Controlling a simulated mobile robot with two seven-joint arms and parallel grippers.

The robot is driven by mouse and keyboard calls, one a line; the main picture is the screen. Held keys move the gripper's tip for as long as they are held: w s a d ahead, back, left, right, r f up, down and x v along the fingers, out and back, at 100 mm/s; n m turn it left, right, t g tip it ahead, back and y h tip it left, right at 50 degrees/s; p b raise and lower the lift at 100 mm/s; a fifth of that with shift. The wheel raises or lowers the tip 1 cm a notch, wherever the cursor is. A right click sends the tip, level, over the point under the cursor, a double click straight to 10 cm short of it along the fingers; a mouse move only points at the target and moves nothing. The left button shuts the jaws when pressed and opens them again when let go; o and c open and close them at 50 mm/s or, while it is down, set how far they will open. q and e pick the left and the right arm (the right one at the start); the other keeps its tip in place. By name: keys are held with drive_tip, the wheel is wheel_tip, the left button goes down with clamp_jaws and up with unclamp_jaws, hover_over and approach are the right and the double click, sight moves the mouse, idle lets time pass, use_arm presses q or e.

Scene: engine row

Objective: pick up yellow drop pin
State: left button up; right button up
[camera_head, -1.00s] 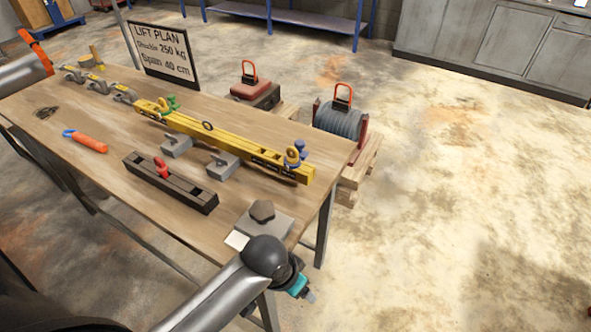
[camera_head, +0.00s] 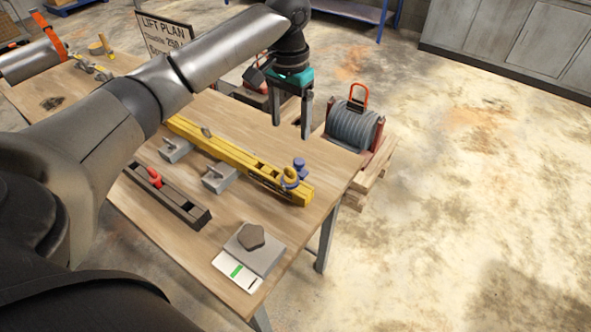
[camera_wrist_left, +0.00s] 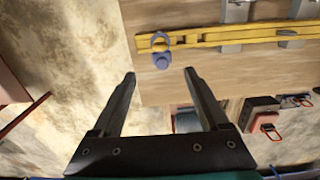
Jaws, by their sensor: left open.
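I cannot surely pick out the yellow drop pin. A small yellow upright piece (camera_head: 105,45) stands at the table's far left. A yellow beam (camera_head: 240,160) lies across grey blocks on the table. At its near right end are a blue-and-yellow shackle (camera_head: 289,179) and a blue knob (camera_head: 299,163). The blue knob (camera_wrist_left: 161,61) also shows in the left wrist view, between the fingertips in the picture but apart from them. My left gripper (camera_head: 291,128) is open and empty, fingers down, above the table's far right edge beyond the beam. My right gripper is not in view.
A dark rail (camera_head: 180,202) holds a red pin (camera_head: 154,177). A stone weight (camera_head: 250,236) rests on a grey plate at the near corner. A cable drum (camera_head: 354,128) stands beyond the right edge. My left arm hides much of the table's left and the sign (camera_head: 160,28).

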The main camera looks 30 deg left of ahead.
use_arm(q)
hover_over(290, 167)
drive_tip(key=f, duration=0.8)
drive_tip(key=shift+w+a+f+b, duration=0.2)
drive_tip(key=shift+a+f+b, duration=0.1)
drive_tip(key=shift+b, duration=0.1)
drive_tip(key=f, duration=0.5)
drive_tip(key=shift+s+d+f, duration=0.25)
drive_tip(key=shift+s+f, duration=0.05)
clamp_jaws()
drive_tip(key=shift+r, duration=0.1)
